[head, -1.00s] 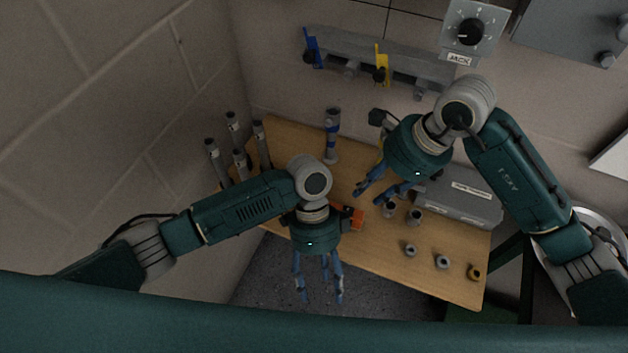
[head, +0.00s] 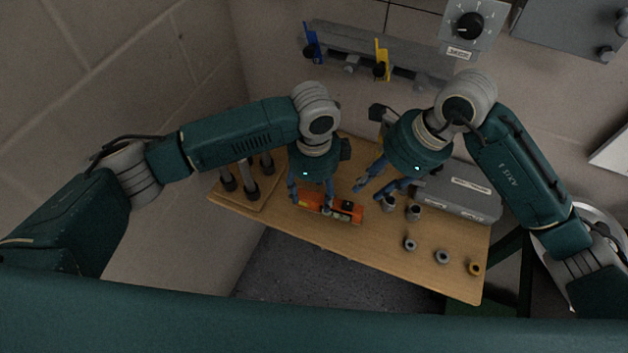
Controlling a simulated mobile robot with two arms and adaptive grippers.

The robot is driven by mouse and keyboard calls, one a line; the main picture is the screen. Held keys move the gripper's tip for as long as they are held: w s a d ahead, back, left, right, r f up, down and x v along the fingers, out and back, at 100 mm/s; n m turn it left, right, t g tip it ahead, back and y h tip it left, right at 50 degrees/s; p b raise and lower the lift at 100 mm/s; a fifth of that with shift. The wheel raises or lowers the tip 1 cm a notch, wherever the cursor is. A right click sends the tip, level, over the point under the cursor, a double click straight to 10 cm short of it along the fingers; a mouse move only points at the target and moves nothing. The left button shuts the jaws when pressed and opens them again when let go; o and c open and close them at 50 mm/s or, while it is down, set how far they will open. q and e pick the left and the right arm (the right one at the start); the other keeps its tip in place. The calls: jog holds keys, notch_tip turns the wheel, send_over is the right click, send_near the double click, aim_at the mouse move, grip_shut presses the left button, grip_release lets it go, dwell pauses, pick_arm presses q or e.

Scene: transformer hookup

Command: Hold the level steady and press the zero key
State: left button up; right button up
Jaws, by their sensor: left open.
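The orange level (head: 350,215) lies on the wooden table near its front edge. It has a dark patch on its top at the right part; I cannot make out the zero key. My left gripper (head: 311,203) is open over the left part of the level, with its blue fingers apart and tips near the level's body. I cannot tell whether they touch it. My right gripper (head: 374,190) is open with its fingers apart, above the table just right of and behind the level. It looks empty.
Grey posts (head: 248,180) stand on a wooden base at the table's left. A grey case (head: 460,195) lies at the right. Small rings and sockets (head: 442,257) sit along the right front. A rail with blue and yellow clips (head: 381,58) is on the wall.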

aim_at(314, 200)
pick_arm(q)
jog(key=shift+f, duration=2.35)
